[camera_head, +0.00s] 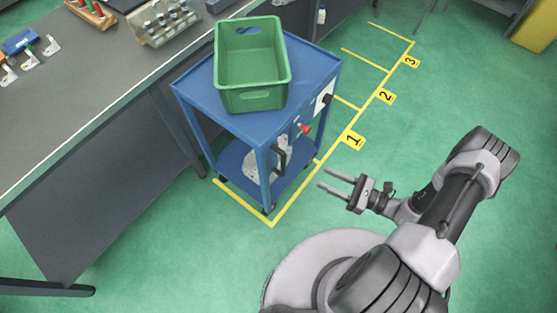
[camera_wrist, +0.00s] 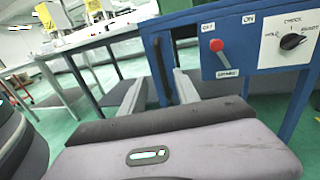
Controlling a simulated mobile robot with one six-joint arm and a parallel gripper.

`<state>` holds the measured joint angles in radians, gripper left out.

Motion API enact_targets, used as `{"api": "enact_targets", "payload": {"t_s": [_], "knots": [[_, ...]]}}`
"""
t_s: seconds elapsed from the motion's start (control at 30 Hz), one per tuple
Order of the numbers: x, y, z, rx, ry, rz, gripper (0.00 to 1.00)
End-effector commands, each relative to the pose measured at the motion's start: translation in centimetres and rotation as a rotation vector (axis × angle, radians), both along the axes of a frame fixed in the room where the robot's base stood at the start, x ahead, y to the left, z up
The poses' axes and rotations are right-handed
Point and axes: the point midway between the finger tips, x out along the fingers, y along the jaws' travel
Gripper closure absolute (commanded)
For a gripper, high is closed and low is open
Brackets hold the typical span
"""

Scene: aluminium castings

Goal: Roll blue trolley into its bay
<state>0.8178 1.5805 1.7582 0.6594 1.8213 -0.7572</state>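The blue trolley (camera_head: 308,72) stands beside the bench, at the yellow floor lines of the bay marked 1 (camera_head: 353,139). Its near wheel is close to the line corner; whether every wheel is inside is hidden. It has a black upright handle (camera_head: 281,157) and a red lever (camera_head: 304,128), which also shows in the wrist view (camera_wrist: 217,46) on a panel marked OFF and ON. My gripper (camera_head: 321,178) is open and empty, right of the trolley and apart from it, fingers pointing at it. In the wrist view, the blue post (camera_wrist: 159,65) shows beyond my fingers (camera_wrist: 160,90).
A green crate (camera_head: 254,98) sits on the trolley top and a grey casting (camera_head: 262,160) lies on its lower shelf. The grey bench (camera_head: 100,90) borders the left. Bays 2 (camera_head: 385,96) and 3 (camera_head: 411,62) look empty. Green floor (camera_head: 460,90) is clear at right.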

Motion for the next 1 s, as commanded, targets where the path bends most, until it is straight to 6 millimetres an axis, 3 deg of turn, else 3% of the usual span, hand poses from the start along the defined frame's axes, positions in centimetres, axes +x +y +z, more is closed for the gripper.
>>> {"api": "enact_targets", "payload": {"t_s": [0.3, 0.5, 0.7, 0.93, 1.0], "knots": [[4.0, 8.7, -0.3, -0.001, 0.002, 0.013, 0.62], [6.0, 12.4, -0.2, -0.003, 0.001, 0.009, 0.62], [6.8, 13.8, 0.0, -0.002, 0.001, 0.007, 0.62], [6.8, 13.9, 0.0, -0.001, 0.002, 0.006, 0.62], [6.8, 13.9, 0.0, -0.001, 0.002, 0.006, 0.72]]}}
